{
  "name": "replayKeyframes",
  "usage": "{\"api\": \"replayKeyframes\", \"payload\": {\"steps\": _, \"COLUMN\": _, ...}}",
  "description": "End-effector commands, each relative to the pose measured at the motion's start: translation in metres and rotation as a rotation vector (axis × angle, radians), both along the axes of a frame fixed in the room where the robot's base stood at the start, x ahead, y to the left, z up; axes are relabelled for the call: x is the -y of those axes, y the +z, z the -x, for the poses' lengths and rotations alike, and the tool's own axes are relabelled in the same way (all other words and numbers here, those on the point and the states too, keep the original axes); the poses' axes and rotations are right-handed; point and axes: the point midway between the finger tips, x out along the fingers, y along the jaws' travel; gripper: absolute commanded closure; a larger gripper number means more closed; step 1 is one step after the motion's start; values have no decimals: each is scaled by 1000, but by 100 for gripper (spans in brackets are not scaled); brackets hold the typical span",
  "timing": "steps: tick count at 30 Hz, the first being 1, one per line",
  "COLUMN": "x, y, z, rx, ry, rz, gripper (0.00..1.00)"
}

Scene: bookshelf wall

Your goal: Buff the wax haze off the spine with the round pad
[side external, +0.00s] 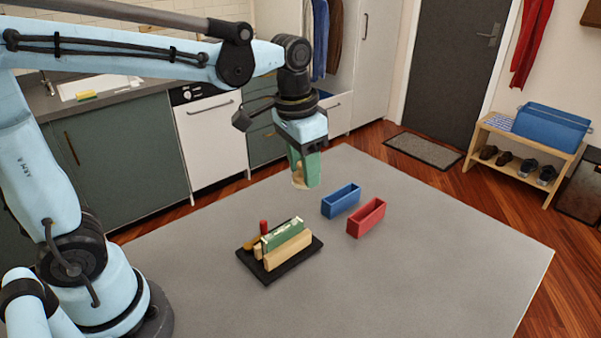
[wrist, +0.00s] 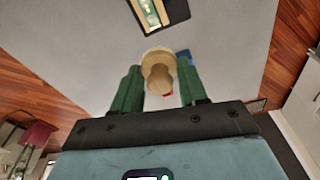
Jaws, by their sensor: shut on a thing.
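My gripper (side external: 304,180) hangs above the table, with green fingers pointing down. It is shut on the round pad, a pale disc with a knob handle; the pad shows between the fingers in the wrist view (wrist: 157,55). In the side view the fingers partly hide the pad (side external: 299,183). A green book (side external: 283,234) stands spine up between pale wooden blocks (side external: 288,249) on a black tray (side external: 265,274). Whitish marks show along its spine. The pad is up and to the right of the book in the side view, clear of it.
A blue open bin (side external: 341,201) and a red open bin (side external: 366,218) stand right of the tray. A small red item (side external: 263,227) sits behind the book. The rest of the grey table (side external: 420,270) is clear.

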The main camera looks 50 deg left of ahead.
Motion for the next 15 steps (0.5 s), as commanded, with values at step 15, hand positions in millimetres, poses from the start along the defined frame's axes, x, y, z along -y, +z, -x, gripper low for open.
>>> {"api": "replayKeyframes", "payload": {"steps": 15, "x": 0, "y": -10, "z": -1, "rx": 0, "ry": 0, "rz": 0, "gripper": 86}}
